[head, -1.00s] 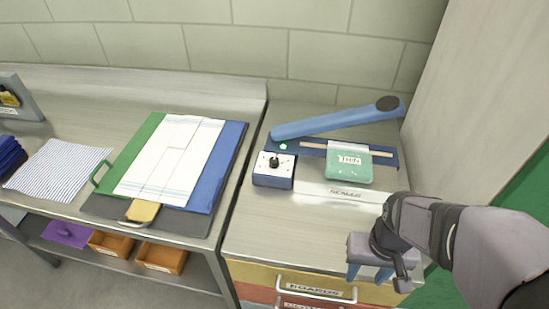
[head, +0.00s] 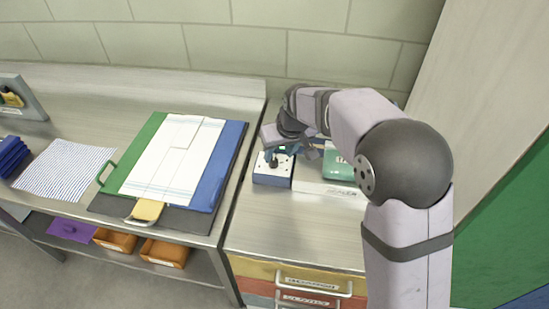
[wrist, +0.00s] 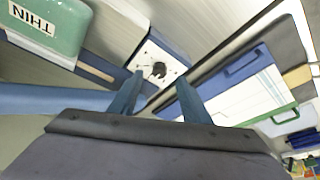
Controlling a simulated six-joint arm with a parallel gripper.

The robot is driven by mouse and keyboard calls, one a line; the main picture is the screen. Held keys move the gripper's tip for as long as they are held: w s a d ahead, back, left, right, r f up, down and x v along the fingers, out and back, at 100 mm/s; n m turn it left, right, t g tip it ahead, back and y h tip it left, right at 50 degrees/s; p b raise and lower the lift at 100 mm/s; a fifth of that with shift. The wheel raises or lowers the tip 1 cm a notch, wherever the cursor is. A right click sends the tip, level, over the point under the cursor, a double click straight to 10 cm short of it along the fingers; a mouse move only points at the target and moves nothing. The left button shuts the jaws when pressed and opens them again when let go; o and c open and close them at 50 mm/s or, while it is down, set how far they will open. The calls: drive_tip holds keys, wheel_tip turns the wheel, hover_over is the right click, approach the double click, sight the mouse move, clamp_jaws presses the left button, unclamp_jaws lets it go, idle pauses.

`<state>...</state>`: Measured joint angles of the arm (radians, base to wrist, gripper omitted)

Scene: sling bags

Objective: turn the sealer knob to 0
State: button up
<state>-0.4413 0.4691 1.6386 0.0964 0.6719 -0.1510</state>
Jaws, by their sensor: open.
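The sealer's control box (head: 272,179) is blue with a white dotted top and stands on the metal counter. Its black knob (head: 274,162) shows partly beside my gripper; the wrist view also shows the knob (wrist: 158,70) on the white face (wrist: 148,52). My gripper (head: 284,151) is over the box. In the wrist view its two blue fingers (wrist: 160,84) are apart and empty, with the knob showing between and beyond their tips. I cannot tell whether they touch it. The blue sealer arm (wrist: 50,98) crosses the left of the wrist view; my arm mostly hides it in the head view.
A green THIN block (head: 338,165) stands right of the box, behind the white SEALER label strip (head: 325,188). A green and blue folder board (head: 228,160) with white sheets lies to the left. Drawers (head: 300,283) are below. A wall panel (head: 490,100) closes the right.

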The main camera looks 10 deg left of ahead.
sight(274, 160)
drive_tip(key=shift+w+a+r+n, duration=0.2)
drive_tip(key=shift+w+r+n, duration=0.1)
drive_tip(key=shift+n, duration=0.2)
drive_tip(key=shift+f, duration=0.1)
drive_tip(key=shift+p+x, duration=1.3)
drive_tip(key=shift+x, duration=2.25)
drive_tip(key=c, duration=1)
